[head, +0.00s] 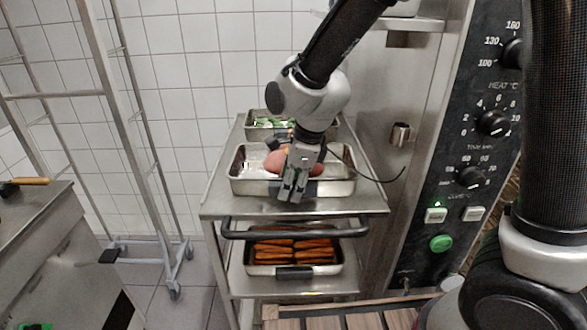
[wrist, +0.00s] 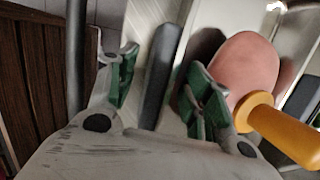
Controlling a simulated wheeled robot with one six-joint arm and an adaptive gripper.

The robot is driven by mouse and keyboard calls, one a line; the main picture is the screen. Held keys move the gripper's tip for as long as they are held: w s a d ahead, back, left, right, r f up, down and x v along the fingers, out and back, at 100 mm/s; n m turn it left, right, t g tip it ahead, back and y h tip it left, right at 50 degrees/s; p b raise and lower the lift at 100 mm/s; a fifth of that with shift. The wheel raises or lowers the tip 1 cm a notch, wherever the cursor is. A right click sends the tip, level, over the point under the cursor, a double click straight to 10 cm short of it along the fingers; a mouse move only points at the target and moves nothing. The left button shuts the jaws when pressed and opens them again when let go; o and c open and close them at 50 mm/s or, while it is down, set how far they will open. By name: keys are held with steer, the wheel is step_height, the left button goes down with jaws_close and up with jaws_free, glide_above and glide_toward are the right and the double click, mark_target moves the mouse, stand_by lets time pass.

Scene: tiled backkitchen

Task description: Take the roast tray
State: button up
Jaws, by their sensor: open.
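The roast tray (head: 245,180) is a shallow steel tray on the top shelf of a steel trolley. A pinkish roast (head: 277,160) lies in it; it also shows at the right of the wrist view (wrist: 245,70), beside an orange-yellow cylindrical piece (wrist: 285,135). My gripper (head: 291,188) is over the tray's near rim and hides part of it. In the wrist view my gripper (wrist: 163,92) is open, its green-padded fingers on either side of a dark grey bar (wrist: 158,75) that looks like the tray's handle. I cannot tell whether the fingers touch it.
A tray of green food (head: 258,132) stands behind. The trolley's dark push bar (head: 290,233) runs across the front. A tray of orange-brown food (head: 295,268) is on the lower shelf. The oven panel (head: 465,130) stands close right; a tall rack (head: 100,95) stands left.

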jaws_close()
steer(key=shift+r, duration=0.15)
stand_by(0.4)
